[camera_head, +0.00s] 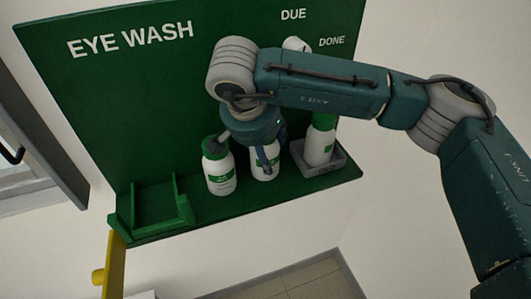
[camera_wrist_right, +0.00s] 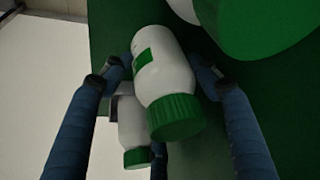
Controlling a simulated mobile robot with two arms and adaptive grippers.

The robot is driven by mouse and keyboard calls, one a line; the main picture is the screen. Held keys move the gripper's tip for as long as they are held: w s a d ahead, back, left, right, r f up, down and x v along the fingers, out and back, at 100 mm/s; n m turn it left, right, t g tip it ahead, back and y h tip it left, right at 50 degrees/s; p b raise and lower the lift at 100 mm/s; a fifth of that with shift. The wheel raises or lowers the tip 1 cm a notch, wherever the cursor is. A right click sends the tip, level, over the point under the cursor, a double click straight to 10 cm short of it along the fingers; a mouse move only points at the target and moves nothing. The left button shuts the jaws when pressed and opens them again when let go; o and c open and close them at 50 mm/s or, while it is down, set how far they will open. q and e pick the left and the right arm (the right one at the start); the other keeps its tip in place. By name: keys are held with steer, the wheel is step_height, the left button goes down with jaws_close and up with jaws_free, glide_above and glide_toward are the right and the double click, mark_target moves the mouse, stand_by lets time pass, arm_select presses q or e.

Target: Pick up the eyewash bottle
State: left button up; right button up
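The white eyewash bottle with a green label stands on the green shelf in the middle; the middle bottle (camera_head: 263,172) is partly hidden behind my right gripper (camera_head: 266,155). In the right wrist view, a white bottle with a green cap (camera_wrist_right: 165,85) lies between the two blue fingers of my right gripper (camera_wrist_right: 162,68). The fingers are spread on either side of it, with narrow gaps. Another white bottle with a green cap (camera_head: 219,170) stands to the left of the gripper. My left gripper is not in view.
A third bottle (camera_head: 319,142) stands in a grey tray (camera_head: 324,167) at the shelf's right end. An empty green holder (camera_head: 158,205) sits at the left end. The green backboard (camera_head: 110,90) rises behind. A yellow bar (camera_head: 114,265) hangs at lower left.

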steer(key=shift+c, duration=0.5)
steer(key=shift+r+b, duration=0.1)
steer(key=shift+b, duration=0.25)
steer(key=r+b, duration=0.1)
steer(key=r, duration=0.1)
steer(key=r+b, duration=0.1)
steer(key=r, duration=0.1)
steer(key=r+b, duration=0.2)
steer(key=shift+s+d+r, duration=0.15)
steer(key=shift+s+r, duration=0.2)
steer(key=shift+s, duration=0.05)
steer(key=s+d+b, duration=0.2)
steer(key=s, duration=0.7)
steer(key=s+d+b, duration=0.3)
steer(key=s, duration=0.6)
steer(key=shift+s+b, duration=0.25)
steer(key=shift+b, duration=0.1)
